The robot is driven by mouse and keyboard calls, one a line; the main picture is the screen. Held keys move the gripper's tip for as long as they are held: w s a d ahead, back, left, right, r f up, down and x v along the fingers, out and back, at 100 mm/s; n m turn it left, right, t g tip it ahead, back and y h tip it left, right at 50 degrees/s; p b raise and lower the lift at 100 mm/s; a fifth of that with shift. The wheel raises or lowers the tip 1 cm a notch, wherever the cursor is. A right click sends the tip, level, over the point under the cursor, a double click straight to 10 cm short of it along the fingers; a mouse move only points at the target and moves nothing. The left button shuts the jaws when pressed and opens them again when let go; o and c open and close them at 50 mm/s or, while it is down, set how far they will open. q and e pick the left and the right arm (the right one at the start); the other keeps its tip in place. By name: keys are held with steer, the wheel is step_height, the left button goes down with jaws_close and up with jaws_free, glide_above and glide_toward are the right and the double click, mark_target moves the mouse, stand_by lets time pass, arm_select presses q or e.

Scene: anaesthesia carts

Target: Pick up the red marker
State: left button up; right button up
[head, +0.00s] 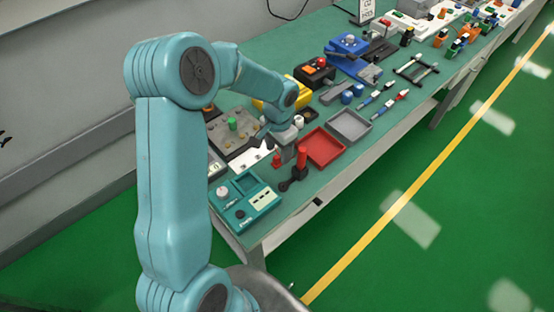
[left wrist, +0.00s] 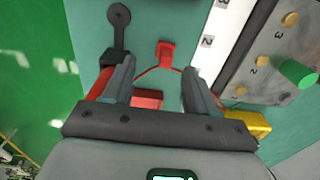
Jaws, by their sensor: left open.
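A small red piece (head: 277,160), which looks to be the red marker, stands on the teal bench in the head view. In the left wrist view it is a small red block (left wrist: 166,53) with thin red lines running from it, just beyond the fingertips. My left gripper (left wrist: 156,72) is open above the bench, with this piece ahead of its gap and untouched. In the head view the gripper (head: 286,150) is partly hidden by its own arm. Another red part (left wrist: 147,98) shows between the fingers; I cannot tell what it is. My right gripper is not in view.
A red post (head: 301,157) rises from a black lever (head: 291,180) close to the gripper. A red tray (head: 323,147) and grey tray (head: 349,125) lie to the right. A teal box (head: 244,207) is nearer. A green peg (head: 232,124) stands on a grey plate behind.

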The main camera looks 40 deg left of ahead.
mark_target(276, 157)
arm_select(q)
steer(key=shift+s+f, duration=0.2)
steer(key=shift+s, duration=0.1)
steer(key=f, duration=0.1)
steer(key=f+p, duration=0.1)
steer(key=f, duration=0.1)
steer(key=w+f, duration=0.1)
steer(key=shift+a+f, duration=0.15)
steer(key=shift+a, duration=0.2)
steer(key=shift+f+p, duration=0.3)
steer(key=shift+f, duration=0.1)
steer(key=shift+s, duration=0.4)
steer(key=shift+w+f, duration=0.15)
steer(key=shift+w, duration=0.1)
steer(key=c, duration=0.4)
steer(key=shift+w, duration=0.1)
steer(key=c, duration=0.5)
jaws_close()
steer(key=shift+s, duration=0.3)
steer(key=shift+w, duration=0.1)
